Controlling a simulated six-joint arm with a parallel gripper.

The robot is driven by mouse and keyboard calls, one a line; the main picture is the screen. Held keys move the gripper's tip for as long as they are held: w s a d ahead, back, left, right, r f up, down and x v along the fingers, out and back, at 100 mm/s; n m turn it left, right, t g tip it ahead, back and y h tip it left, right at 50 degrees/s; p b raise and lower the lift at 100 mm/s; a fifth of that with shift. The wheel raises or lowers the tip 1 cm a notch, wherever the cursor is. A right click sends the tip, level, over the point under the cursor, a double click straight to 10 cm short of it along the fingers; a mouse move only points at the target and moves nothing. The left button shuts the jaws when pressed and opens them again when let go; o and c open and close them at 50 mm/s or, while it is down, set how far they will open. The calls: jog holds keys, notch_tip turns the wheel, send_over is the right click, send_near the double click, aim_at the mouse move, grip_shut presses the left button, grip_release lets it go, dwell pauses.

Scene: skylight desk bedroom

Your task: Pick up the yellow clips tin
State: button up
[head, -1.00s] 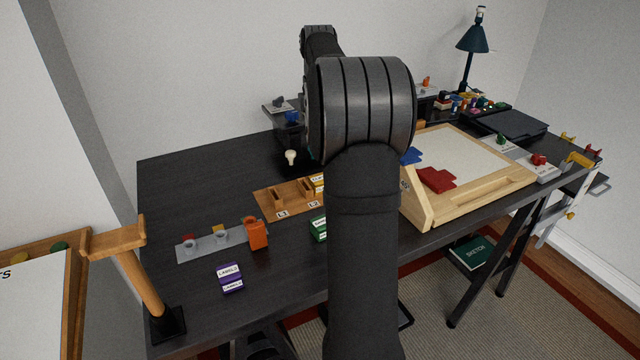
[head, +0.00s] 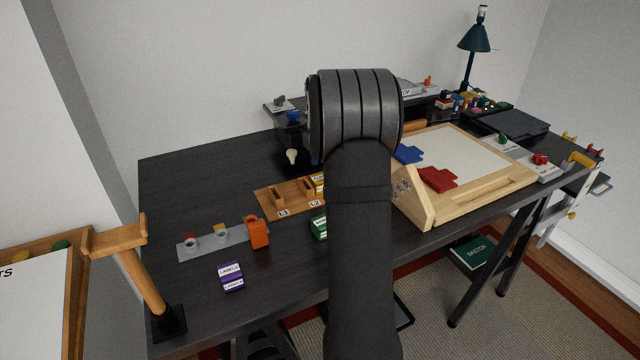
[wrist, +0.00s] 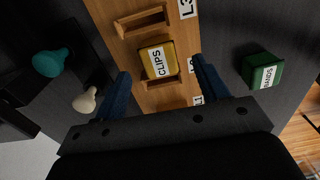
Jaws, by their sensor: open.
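The yellow clips tin (wrist: 157,62) sits on the wooden slotted board in the wrist view, its white CLIPS label facing up at me. In the head view only a sliver of the yellow tin (head: 320,183) shows, and my arm hides the rest. My gripper (wrist: 160,80) is open and empty, with its blue fingers apart on either side of the tin in the picture. The tin shows between and slightly beyond the fingertips, and I see no contact.
The wooden board (head: 265,203) carries slots marked L1 and L2. A green tin (wrist: 263,71) lies right of the board in the wrist view. A teal knob (wrist: 48,62) and a cream knob (wrist: 85,101) stand left. A purple labels tin (head: 231,277) is near the desk's front.

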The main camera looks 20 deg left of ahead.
jog(key=f, duration=0.5)
jog(key=shift+s+a+f, duration=0.1)
jog(key=shift+a, duration=0.1)
jog(key=c, duration=1.1)
